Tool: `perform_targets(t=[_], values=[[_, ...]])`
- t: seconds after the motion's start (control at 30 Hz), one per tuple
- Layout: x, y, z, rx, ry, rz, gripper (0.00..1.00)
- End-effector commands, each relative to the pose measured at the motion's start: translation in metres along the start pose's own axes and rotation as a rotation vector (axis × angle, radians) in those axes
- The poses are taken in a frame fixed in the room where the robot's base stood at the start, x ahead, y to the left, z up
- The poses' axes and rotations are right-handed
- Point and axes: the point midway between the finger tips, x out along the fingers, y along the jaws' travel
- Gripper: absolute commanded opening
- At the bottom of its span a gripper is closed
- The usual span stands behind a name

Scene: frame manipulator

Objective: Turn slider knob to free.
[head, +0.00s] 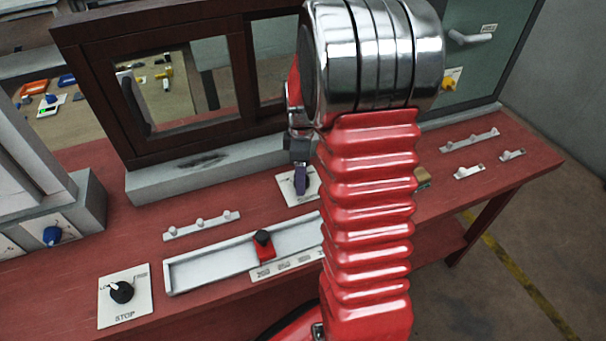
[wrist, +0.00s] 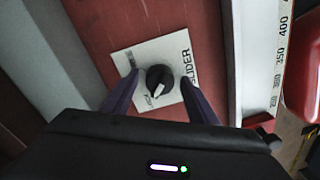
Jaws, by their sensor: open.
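The slider knob (wrist: 159,78) is a round black knob with a white pointer line, on a white plate (wrist: 124,60) marked SLIDER. In the wrist view its pointer aims down and left, towards a small label that I cannot read surely. My gripper (wrist: 160,77) is open, with one dark purple finger on each side of the knob. I cannot tell whether either finger touches it. In the head view my gripper (head: 300,188) points down over the plate (head: 287,195), and the knob is hidden behind the fingers.
A slider track (head: 200,270) with a red, black-topped slider (head: 264,247) lies in front. A STOP knob (head: 121,291) is at front left. A dark-framed window (head: 150,150) stands behind the plate. Small white pegs (head: 200,224) sit left of it.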

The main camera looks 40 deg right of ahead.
Motion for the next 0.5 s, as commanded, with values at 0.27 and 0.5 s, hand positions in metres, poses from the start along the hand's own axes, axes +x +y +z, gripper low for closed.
perform_targets(t=[0.27,0.5], values=[[-0.0003,0.0,0.0003,0.001,0.0,0.0,0.4],[-0.0003,-0.0001,0.0004,0.001,0.0,-0.001,0.23]])
